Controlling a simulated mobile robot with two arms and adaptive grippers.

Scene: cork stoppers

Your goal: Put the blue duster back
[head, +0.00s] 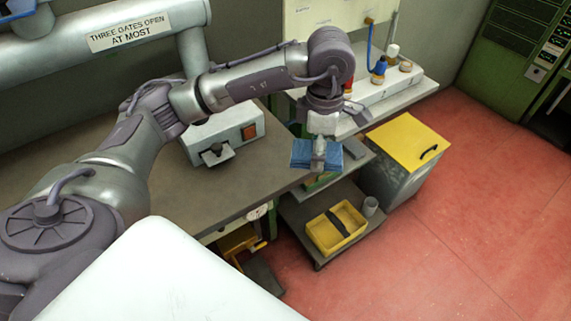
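The blue duster (301,153) is a folded blue cloth near the right end of the grey-brown bench (230,195). My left gripper (319,158) comes down on it from above, and the cloth shows on both sides of the fingers. The gripper appears shut on the duster. From this angle I cannot tell how high the duster is above the surfaces below it. The gripper hides the middle of the cloth. My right gripper is not in view.
A white machine with an orange switch (249,132) stands on the bench. A yellow divided tray (320,238) and grey cup (370,206) sit on a low shelf. A yellow-lidded bin (408,140) and a bottle shelf (400,88) are to the right. Red floor is clear.

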